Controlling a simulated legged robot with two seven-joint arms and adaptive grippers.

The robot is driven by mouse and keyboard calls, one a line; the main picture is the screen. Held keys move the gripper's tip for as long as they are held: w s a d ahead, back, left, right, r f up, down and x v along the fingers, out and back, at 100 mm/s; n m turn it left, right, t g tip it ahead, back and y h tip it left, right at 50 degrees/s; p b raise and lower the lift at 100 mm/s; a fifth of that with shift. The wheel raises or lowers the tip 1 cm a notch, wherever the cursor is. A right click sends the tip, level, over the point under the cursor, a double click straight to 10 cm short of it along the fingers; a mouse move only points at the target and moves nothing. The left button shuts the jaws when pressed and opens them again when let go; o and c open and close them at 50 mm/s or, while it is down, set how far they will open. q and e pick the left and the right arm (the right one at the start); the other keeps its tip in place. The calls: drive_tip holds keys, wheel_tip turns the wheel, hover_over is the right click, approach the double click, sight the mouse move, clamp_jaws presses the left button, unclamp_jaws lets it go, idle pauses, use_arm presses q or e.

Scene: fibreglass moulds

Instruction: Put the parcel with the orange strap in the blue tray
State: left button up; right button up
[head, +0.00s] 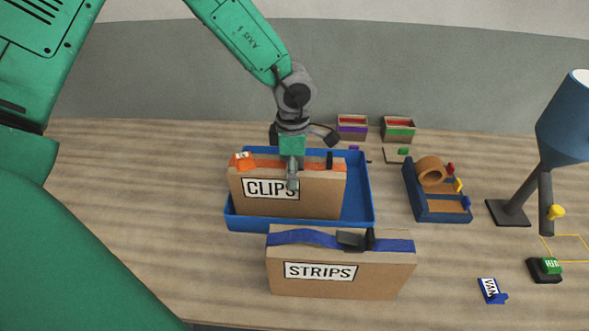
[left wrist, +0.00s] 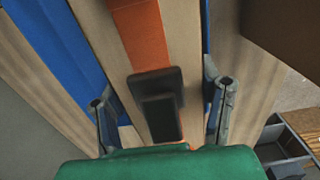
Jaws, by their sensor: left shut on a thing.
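The parcel with the orange strap (head: 318,190) is a brown box labelled CLIPS, upright at the left part of the blue tray (head: 360,213). Its lower edge is close to the tray's front wall; I cannot tell whether it touches the tray floor. My left gripper (head: 292,180) comes from above and is shut across the parcel's top. In the left wrist view, the orange strap (left wrist: 139,35) and a black buckle (left wrist: 159,112) lie between the two fingers (left wrist: 161,108). Blue of the tray (left wrist: 62,55) shows beside the parcel there. My right gripper is out of view.
A STRIPS parcel with a blue strap (head: 340,265) stands just in front of the tray. A blue holder with a brown roll (head: 436,190) and a blue lamp (head: 560,125) are at the right. Small bins (head: 398,130) stand behind. The table's left is clear.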

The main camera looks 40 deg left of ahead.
use_arm(q)
drive_tip(key=o, duration=1.7)
wheel_tip(320, 180, up, 12)
drive_tip(key=shift+r, duration=0.1)
drive_tip(key=shift+s, duration=0.1)
